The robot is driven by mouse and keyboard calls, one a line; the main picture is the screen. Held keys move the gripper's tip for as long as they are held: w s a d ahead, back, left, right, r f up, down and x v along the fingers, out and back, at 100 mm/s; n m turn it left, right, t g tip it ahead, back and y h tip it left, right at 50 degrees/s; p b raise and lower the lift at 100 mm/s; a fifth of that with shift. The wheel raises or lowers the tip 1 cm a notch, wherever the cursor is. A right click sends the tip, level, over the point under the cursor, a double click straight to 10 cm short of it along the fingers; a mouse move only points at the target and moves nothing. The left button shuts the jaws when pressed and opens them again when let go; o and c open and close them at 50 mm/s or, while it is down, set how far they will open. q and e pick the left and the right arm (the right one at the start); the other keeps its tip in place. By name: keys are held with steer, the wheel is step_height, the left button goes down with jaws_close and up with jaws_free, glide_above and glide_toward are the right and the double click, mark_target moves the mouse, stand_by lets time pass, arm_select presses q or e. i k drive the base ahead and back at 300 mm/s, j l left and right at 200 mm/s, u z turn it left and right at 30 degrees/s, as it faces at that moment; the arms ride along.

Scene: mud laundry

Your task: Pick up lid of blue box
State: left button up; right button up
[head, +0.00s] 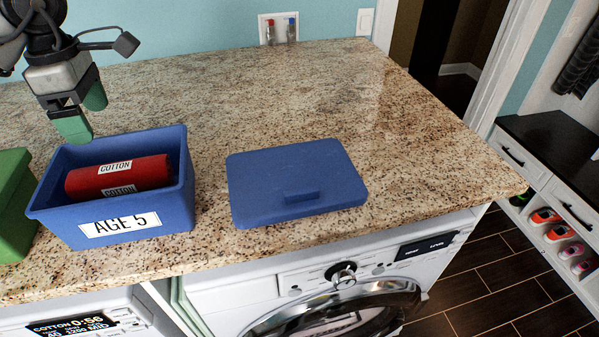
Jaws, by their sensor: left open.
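The blue lid (295,172) lies flat on the granite counter, with a small raised handle near its front edge. To its left stands the open blue box (52,213), labelled "AGE 5". A red rolled item (140,172) with "COTTON" labels lies inside the box. My left gripper (86,118) has green fingertips; it is open and empty, above the back left part of the box and well left of the lid. My right gripper is not in view.
A green box (14,205) stands at the left edge, beside the blue box. The granite counter (430,150) is clear behind and right of the lid. Below its front edge are a washing machine (345,290) and another appliance (75,322). Shoes (545,216) sit on a low shelf at right.

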mark_target(286, 182)
steer(key=i+l+u, duration=0.15)
steer(key=l+u, duration=0.15)
steer(key=l, duration=0.8)
steer(key=l+u, duration=0.3)
steer(key=l, duration=0.8)
steer(key=i, duration=0.05)
